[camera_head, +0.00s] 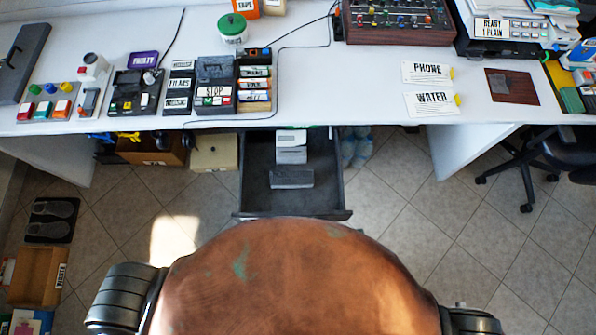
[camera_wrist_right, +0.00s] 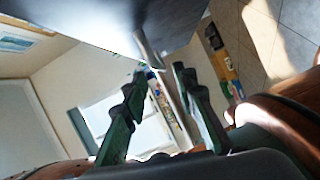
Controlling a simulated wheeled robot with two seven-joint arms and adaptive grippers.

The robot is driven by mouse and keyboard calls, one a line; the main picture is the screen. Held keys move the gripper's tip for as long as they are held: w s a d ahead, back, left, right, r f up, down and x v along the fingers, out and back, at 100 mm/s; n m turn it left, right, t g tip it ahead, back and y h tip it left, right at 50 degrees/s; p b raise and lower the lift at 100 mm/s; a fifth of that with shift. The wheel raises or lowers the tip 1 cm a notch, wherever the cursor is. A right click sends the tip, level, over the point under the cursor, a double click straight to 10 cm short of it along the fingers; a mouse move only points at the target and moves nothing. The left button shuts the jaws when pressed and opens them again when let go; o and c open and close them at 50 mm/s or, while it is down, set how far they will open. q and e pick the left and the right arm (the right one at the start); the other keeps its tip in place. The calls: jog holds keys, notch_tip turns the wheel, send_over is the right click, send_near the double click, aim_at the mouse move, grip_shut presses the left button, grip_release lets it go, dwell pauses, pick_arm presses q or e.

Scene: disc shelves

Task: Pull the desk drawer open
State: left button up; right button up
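The desk drawer (camera_head: 262,190) is pulled well out from under the white desk (camera_head: 330,90) in the head view. It is dark grey. A small white box (camera_head: 291,147) and a grey block (camera_head: 291,179) lie inside. In the right wrist view a dark panel that looks like the drawer (camera_wrist_right: 100,18) fills the top. A metallic bar handle (camera_wrist_right: 150,50) runs down from it. My right gripper (camera_wrist_right: 159,72) has its green fingers apart, with the bar reaching between them. Contact with the bar is unclear. My left gripper is in neither view.
My rounded copper body is just in front of the drawer. A brown box (camera_head: 150,150) and a beige box (camera_head: 214,152) stand under the desk left of it. A black chair (camera_head: 540,150) is at right.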

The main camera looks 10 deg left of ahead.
jog(key=v, duration=0.5)
jog(key=shift+d, duration=0.3)
jog(key=shift+s, duration=0.1)
